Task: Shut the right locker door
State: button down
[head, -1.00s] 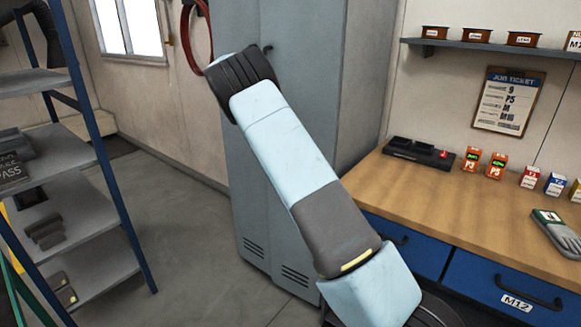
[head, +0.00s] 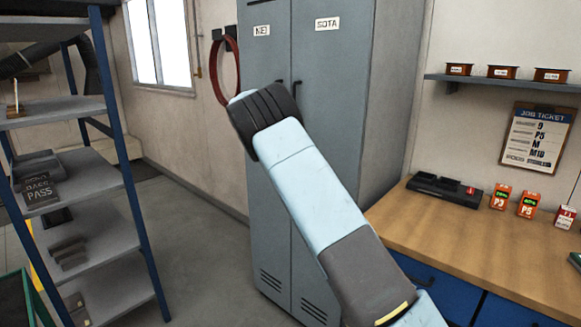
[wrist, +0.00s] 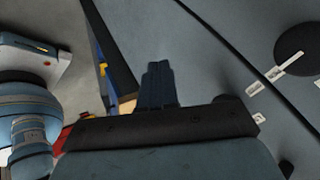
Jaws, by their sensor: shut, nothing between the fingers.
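The grey locker stands in the middle of the head view. Its right door (head: 335,90), labelled SOTA, looks flush with the left door (head: 262,60), with only a thin dark seam between them. A dark handle (head: 297,90) shows on the right door near the seam. My arm crosses in front of the locker and covers much of both doors' lower parts. In the wrist view my gripper (wrist: 158,85) has its fingers together and empty. The grey locker front and a dark seam show beyond it; I cannot tell whether the fingertips touch it.
A workbench (head: 440,230) with blue drawers stands right of the locker. A blue-posted shelf rack (head: 100,205) stands at the left. A red hose (head: 232,70) hangs on the wall behind the locker. Floor (head: 190,240) is clear between rack and locker.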

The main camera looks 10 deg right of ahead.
jog(key=w+v, duration=0.1)
jog(key=v, duration=0.8)
jog(key=s+d+r+n+y, duration=0.3)
jog(key=s+d+r+n, duration=0.2)
jog(key=s+d+r, duration=0.5)
jog(key=s+d+r+n+y, duration=0.1)
jog(key=s+d+r+n, duration=0.2)
jog(key=s, duration=0.4)
jog(key=s+d+r+n+y, duration=0.1)
jog(key=s+d+n+y, duration=0.2)
jog(key=s, duration=0.5)
jog(key=s+f+n+t, duration=0.1)
jog(key=s+n, duration=0.3)
jog(key=s, duration=0.7)
jog(key=s+f+n+t, duration=0.1)
jog(key=s+f+n, duration=0.3)
jog(key=s, duration=0.7)
jog(key=s+f+n+t, duration=0.1)
jog(key=s+f+n, duration=0.2)
jog(key=s, duration=0.8)
jog(key=shift+d+f+n+t, duration=0.3)
jog(key=shift+n+t, duration=0.1)
jog(key=shift+n, duration=0.7)
